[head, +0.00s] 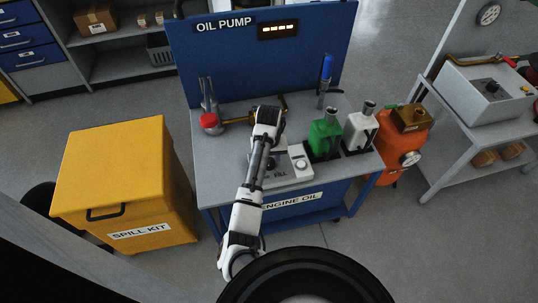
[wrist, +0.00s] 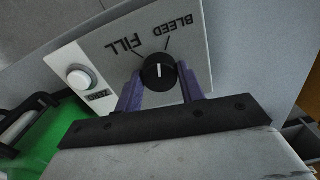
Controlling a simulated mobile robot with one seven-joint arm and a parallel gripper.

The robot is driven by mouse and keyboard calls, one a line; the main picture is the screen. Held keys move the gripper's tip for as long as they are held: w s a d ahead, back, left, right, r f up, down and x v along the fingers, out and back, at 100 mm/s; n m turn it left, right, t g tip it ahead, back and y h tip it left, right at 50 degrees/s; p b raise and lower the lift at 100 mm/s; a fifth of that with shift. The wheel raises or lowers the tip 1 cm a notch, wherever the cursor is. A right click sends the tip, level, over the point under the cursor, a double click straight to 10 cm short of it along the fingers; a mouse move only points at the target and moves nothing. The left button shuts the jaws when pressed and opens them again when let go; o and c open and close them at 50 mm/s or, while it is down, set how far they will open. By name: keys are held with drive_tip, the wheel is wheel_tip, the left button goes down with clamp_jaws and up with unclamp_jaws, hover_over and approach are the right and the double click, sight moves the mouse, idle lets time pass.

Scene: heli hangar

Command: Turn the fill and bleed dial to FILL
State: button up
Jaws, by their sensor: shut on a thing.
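The fill and bleed dial (wrist: 158,72) is a round black knob with a white pointer line, on a pale panel (wrist: 112,55) in the wrist view. The pointer line points up in the picture, between the FILL mark (wrist: 124,45) and the BLEED mark (wrist: 176,27). My gripper (wrist: 160,84) has its two purple fingers on either side of the knob and is shut on it.
A round white button (wrist: 81,77) sits beside the dial. Green (head: 324,138) and white (head: 359,130) oil containers stand right of the panel. A red-capped part (head: 209,120) and a blue-handled tool (head: 326,72) are behind. A yellow spill kit box (head: 120,180) stands left.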

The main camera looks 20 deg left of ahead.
drive_tip(key=n+p, duration=0.2)
drive_tip(key=shift+d+r+n, duration=0.15)
drive_tip(key=shift+r+n, duration=0.05)
drive_tip(key=shift+n, duration=0.2)
drive_tip(key=n+p, duration=0.2)
drive_tip(key=shift+f+n, duration=0.1)
drive_tip(key=shift+n, duration=0.3)
drive_tip(key=n, duration=0.4)
drive_tip(key=shift+f+n, duration=0.1)
drive_tip(key=shift+n, duration=0.2)
drive_tip(key=shift+a, duration=0.2)
drive_tip(key=o, duration=1)
drive_tip(key=shift+c, duration=0.2)
